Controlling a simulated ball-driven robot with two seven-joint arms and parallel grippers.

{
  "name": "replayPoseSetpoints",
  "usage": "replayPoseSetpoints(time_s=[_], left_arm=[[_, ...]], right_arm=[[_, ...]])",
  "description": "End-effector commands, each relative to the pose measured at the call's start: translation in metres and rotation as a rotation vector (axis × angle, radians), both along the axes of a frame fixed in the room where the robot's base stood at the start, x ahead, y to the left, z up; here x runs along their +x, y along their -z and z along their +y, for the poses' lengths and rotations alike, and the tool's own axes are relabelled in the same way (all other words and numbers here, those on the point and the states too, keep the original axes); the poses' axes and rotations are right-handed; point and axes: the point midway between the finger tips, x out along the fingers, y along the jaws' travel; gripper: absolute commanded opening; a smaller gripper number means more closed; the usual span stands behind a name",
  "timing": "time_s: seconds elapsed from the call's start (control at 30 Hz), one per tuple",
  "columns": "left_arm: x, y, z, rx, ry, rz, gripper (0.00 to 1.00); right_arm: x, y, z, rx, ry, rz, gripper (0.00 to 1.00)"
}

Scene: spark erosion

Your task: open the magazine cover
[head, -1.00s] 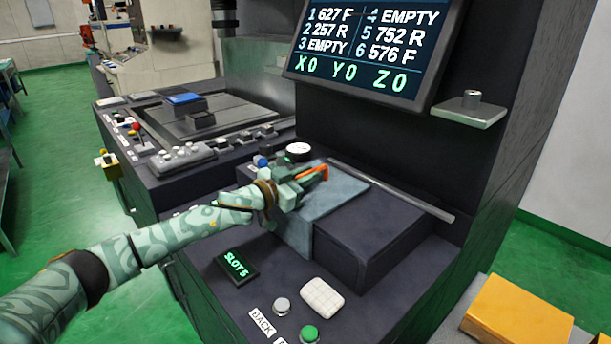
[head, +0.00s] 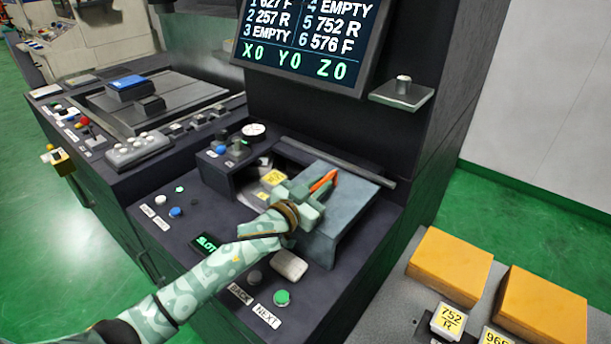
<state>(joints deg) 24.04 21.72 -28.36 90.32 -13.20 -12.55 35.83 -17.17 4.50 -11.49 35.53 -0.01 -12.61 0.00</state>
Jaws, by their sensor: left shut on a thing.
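The magazine cover (head: 350,186) is a flat grey-blue plate with an orange handle (head: 324,180). It lies over the right part of the dark magazine housing (head: 216,172). The left part of the housing is uncovered, and a yellow-labelled piece (head: 273,177) shows inside, partly hidden by my gripper. My left gripper (head: 316,187) is shut on the cover's handle, reaching in from the front left. My right gripper is not in view.
The screen (head: 305,40) lists several slots above. A slot display (head: 207,244), a white block (head: 290,264) and a green button (head: 282,298) sit on the front panel. Orange blocks (head: 450,265) and a 752 R piece (head: 448,320) lie at the lower right.

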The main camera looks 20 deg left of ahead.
Motion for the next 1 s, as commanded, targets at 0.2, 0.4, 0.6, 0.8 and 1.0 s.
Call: replayPoseSetpoints(time_s=[0.2,0.4,0.6,0.8,1.0], left_arm=[[-0.001,0.001,-0.003,0.002,0.002,-0.001,0.0],[-0.001,0.001,-0.003,0.002,0.003,-0.001,0.25],[-0.001,0.0,-0.003,0.001,0.002,-0.001,0.34],[-0.006,0.0,-0.001,0.0,0.001,0.0,0.34],[-0.043,-0.001,0.012,0.0,0.002,0.001,0.34]], right_arm=[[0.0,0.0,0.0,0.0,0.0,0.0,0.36],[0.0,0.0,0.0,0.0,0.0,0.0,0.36],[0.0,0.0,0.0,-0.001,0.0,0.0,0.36],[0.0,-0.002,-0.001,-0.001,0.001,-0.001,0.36],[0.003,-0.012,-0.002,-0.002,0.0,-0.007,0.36]])
